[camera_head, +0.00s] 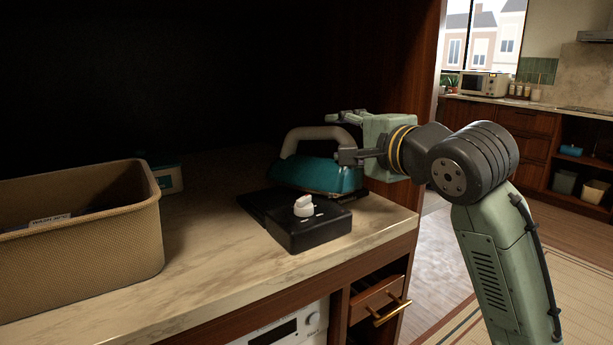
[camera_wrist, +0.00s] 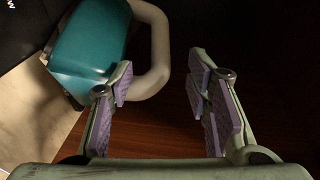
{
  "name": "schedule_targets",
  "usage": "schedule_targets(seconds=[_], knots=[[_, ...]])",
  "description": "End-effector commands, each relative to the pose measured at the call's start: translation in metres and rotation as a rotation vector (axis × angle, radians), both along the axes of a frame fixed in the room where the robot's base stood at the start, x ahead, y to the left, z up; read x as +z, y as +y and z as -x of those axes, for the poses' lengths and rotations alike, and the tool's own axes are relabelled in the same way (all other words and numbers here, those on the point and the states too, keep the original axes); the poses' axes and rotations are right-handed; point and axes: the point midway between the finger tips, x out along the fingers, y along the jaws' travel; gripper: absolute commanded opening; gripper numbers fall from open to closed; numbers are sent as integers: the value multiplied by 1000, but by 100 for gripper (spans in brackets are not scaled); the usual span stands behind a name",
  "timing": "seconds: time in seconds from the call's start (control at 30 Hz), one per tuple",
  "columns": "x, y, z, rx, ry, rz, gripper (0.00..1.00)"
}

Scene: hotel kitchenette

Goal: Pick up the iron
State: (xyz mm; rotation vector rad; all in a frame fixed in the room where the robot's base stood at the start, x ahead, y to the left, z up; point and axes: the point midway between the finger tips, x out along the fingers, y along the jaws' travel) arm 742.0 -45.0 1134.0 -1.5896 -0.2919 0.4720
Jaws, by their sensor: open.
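The iron (camera_head: 318,174) has a teal body and a pale grey handle (camera_head: 322,133). It stands on the marble-look counter behind a black box with a white knob. My gripper (camera_head: 345,136) is open at the iron's right side, close to the handle's right end; the head view does not show whether they touch. In the wrist view the iron's teal body (camera_wrist: 91,45) and pale handle (camera_wrist: 158,50) lie at the upper left. There the handle is beyond the fingertips (camera_wrist: 160,75), and the space between the fingers is empty.
A woven tan basket (camera_head: 85,245) stands at the left of the counter (camera_head: 215,275). A small teal-and-white box (camera_head: 168,178) is behind it. The black knob box (camera_head: 308,228) sits before the iron. A wooden side panel (camera_head: 422,90) rises at the right, and a drawer (camera_head: 378,303) below is partly open.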

Motion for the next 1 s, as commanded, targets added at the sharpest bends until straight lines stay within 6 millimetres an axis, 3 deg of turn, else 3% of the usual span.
schedule_targets(seconds=[0.2, 0.47, 0.7, 1.0], knots=[[-3, 17, -31, 1, 2, 1, 45], [-6, 27, -50, 1, -1, 2, 45], [-9, 44, -81, 1, -3, 1, 45], [-12, 47, -89, 1, -3, 0, 45]])
